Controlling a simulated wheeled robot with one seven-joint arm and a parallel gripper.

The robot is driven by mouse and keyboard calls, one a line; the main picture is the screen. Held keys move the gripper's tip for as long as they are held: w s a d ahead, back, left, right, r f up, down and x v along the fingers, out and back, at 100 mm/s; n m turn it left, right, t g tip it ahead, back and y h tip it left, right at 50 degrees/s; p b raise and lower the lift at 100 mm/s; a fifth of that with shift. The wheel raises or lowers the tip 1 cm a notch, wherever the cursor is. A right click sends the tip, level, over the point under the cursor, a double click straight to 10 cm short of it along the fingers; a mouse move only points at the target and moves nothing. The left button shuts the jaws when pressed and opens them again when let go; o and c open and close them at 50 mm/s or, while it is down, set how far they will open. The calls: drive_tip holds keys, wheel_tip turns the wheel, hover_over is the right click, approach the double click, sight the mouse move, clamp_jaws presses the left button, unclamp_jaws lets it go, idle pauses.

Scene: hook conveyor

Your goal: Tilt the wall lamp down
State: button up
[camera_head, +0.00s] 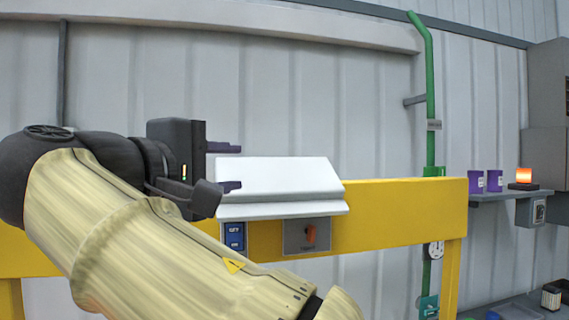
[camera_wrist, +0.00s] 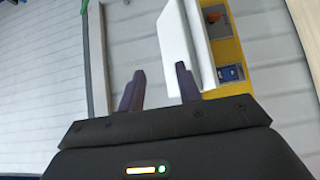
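A white, wedge-shaped fixture with a sloping face (camera_head: 275,180) and a flat lower lip (camera_head: 283,209) is at the yellow beam; I take it to be the wall lamp. It also shows in the wrist view as a long white panel (camera_wrist: 177,40). My gripper (camera_head: 229,167) is at its left end, its purple fingers spread one above the other and pointing right. In the wrist view my gripper (camera_wrist: 160,84) is open with nothing between the fingers. One finger overlaps the lamp's near end; I cannot tell whether they touch.
The yellow beam (camera_head: 400,210) carries a blue label box (camera_head: 235,236) and a grey box with an orange switch (camera_head: 310,234) below the lamp. A green pipe (camera_head: 430,100) runs up the wall to the right. A shelf (camera_head: 510,195) holds purple cups (camera_head: 494,181) and a glowing orange light (camera_head: 524,176).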

drive_tip(key=p, duration=0.4)
hover_over(277, 190)
drive_tip(key=s, duration=0.4)
drive_tip(key=shift+w+d+p, duration=0.35)
drive_tip(key=shift+w+d, duration=0.35)
drive_tip(key=shift+w, duration=0.1)
drive_tip(key=shift+d, duration=0.1)
drive_tip(key=shift+c, duration=1)
drive_tip(key=shift+s, duration=0.25)
clamp_jaws()
drive_tip(key=shift+w, duration=0.1)
drive_tip(key=shift+c, duration=2.4)
unclamp_jaws()
drive_tip(key=o, duration=0.7)
